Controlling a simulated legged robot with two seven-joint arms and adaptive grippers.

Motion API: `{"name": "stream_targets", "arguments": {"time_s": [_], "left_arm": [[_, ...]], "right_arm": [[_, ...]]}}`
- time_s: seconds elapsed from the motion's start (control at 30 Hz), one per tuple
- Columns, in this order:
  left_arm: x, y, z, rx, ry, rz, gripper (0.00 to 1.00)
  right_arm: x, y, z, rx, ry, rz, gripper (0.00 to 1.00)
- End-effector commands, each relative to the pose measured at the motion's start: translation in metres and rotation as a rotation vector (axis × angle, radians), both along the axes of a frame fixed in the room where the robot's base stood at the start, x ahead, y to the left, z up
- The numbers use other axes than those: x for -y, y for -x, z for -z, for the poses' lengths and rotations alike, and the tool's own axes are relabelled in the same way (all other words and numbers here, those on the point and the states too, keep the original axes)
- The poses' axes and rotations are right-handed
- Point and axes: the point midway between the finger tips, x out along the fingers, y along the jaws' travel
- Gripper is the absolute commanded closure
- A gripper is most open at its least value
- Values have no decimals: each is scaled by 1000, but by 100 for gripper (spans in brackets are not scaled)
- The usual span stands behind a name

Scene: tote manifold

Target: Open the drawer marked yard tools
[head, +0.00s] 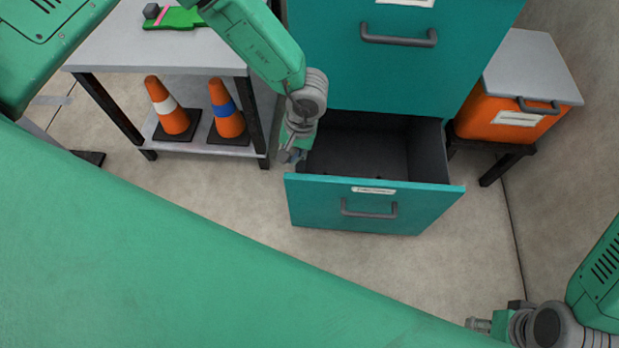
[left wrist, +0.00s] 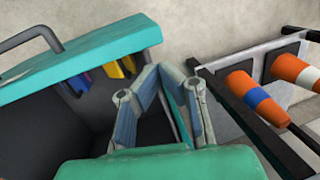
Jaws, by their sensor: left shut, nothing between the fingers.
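The teal cabinet (head: 395,70) has its lower drawer (head: 300,203) pulled out, with the dark inside showing. A grey bar handle (head: 369,212) and a white label (head: 373,190), too small to read, are on its front. My left gripper (head: 287,156) is shut and empty at the drawer's left side, just behind the front panel. In the left wrist view, its fingers (left wrist: 165,72) are by the end of the drawer front (left wrist: 90,58); contact is unclear. My right gripper (head: 475,324) is at the lower right, away from the drawer; its fingers are too small to judge.
Blue and yellow items (left wrist: 118,68) show inside the drawer front. A closed upper drawer (head: 460,75) is above. A grey table (head: 110,45) with two orange cones (head: 168,108) stands left, close to my left arm. An orange tote (head: 505,115) stands right. The floor in front is clear.

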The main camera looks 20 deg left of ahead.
Motion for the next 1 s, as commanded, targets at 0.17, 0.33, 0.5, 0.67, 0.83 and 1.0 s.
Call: {"name": "stream_targets", "arguments": {"time_s": [0.17, 0.33, 0.5, 0.67, 0.83, 1.0], "left_arm": [[27, -26, -25, -85, 156, -80, 100], [39, -35, -32, -112, 223, -98, 100], [41, -30, -13, -116, 225, -95, 100], [42, -23, 20, -115, 223, -93, 100], [45, -14, 56, -116, 223, -95, 100], [52, 5, 64, -115, 222, -89, 100]], "right_arm": [[0, 0, -7, 0, 0, 0, 60], [0, 0, -7, 0, 0, 0, 60], [0, 0, 1, 0, 0, 0, 60], [0, 0, 14, 0, 0, 0, 60], [0, 0, 27, 0, 0, 0, 60], [0, 0, 32, 0, 0, 0, 60]]}}
